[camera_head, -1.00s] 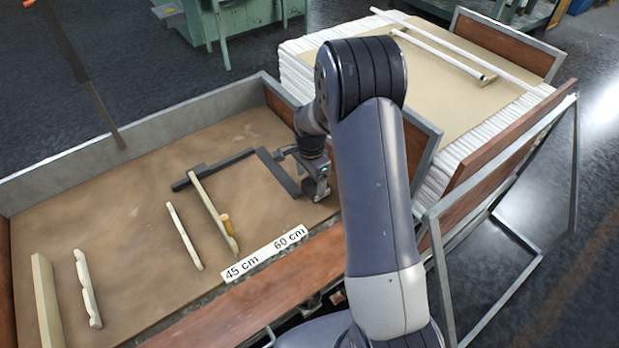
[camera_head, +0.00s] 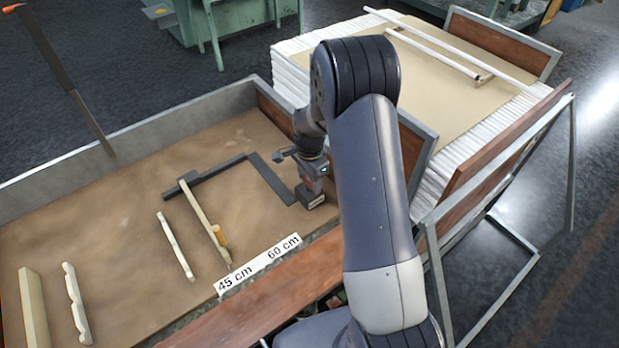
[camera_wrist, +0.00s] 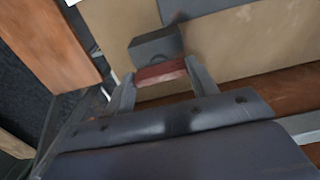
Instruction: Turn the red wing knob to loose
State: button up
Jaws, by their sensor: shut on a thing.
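The red wing knob (camera_wrist: 160,73) shows in the wrist view beside a dark grey block (camera_wrist: 155,47). My gripper (camera_wrist: 160,75) has one finger at each end of the knob and is shut on it. In the head view my gripper (camera_head: 316,184) is low at the right end of a dark L-shaped bar (camera_head: 272,180) on the brown board. The knob is mostly hidden there by my gripper, and I cannot read its exact angle.
A label strip (camera_head: 258,265) marked 45 cm and 60 cm lies near the board's front edge. White tubes (camera_head: 440,50) lie on the stack behind my arm.

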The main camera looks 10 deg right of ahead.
aim_at(309, 181)
jog(key=shift+n, duration=0.3)
jog(key=n+b, duration=0.2)
jog(key=n, duration=0.1)
jog(key=shift+f+n, duration=0.1)
jog(key=shift+n, duration=0.2)
jog(key=n+b, duration=0.1)
jog(key=n, duration=0.3)
jog(key=shift+b, duration=0.4)
jog(key=n+b, duration=0.1)
jog(key=n, duration=0.8)
jog(key=shift+n+b, duration=0.4)
jog(key=o, duration=1)
notch_tip(309, 181, up, 11)
